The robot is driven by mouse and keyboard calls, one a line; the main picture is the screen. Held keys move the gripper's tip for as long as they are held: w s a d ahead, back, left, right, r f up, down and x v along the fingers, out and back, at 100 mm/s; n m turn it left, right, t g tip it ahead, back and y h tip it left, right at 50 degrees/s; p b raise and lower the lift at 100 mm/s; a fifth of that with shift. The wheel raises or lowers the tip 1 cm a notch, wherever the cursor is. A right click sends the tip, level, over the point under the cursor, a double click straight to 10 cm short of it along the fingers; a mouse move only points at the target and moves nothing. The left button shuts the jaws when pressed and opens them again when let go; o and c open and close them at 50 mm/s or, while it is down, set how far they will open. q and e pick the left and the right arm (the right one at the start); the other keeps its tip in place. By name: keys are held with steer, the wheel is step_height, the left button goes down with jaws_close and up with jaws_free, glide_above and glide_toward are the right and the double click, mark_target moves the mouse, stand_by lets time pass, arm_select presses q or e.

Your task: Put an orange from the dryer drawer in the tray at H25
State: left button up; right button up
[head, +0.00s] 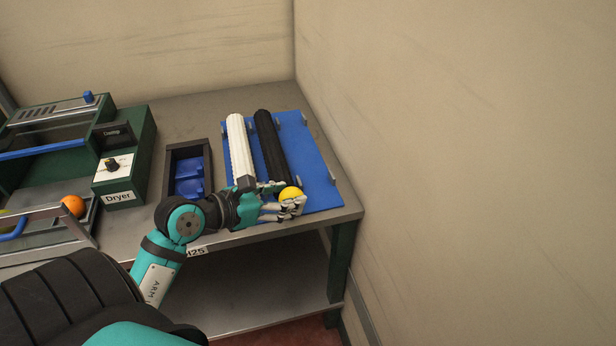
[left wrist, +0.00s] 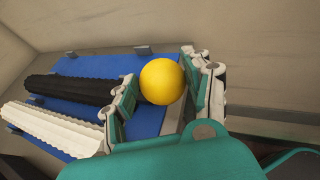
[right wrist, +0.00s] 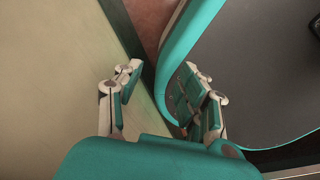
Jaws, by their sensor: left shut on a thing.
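A yellow round fruit (head: 290,193) is in my left gripper (head: 283,203), over the front right of the blue mat. The left wrist view shows the yellow fruit (left wrist: 162,81) between the fingers of my left gripper (left wrist: 158,88). The dark tray (head: 171,165) with blue inserts stands left of the mat, behind the H25 label (head: 196,250), which my arm partly hides. I see no fruit in its visible part. An orange fruit (head: 73,206) lies in the dryer drawer (head: 50,214) at left. My right gripper (right wrist: 160,80) is open and empty in the right wrist view.
The blue mat (head: 318,165) holds a white ribbed roller (head: 239,150) and a black ribbed roller (head: 270,150). The green dryer (head: 135,160) stands left of the tray. A wall (head: 450,150) closes the right side. The table's front edge runs below my left arm.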

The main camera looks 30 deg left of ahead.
arm_select(q)
steer(key=w, duration=0.3)
steer(key=w+d+p, duration=0.1)
steer(key=w, duration=0.2)
steer(key=w+f, duration=0.1)
steer(key=w, duration=0.3)
steer(key=shift+w+d, duration=0.1)
steer(key=shift+d, duration=0.25)
steer(key=shift+f, duration=1.8)
steer(key=shift+f, duration=0.1)
steer(key=o, duration=1.2)
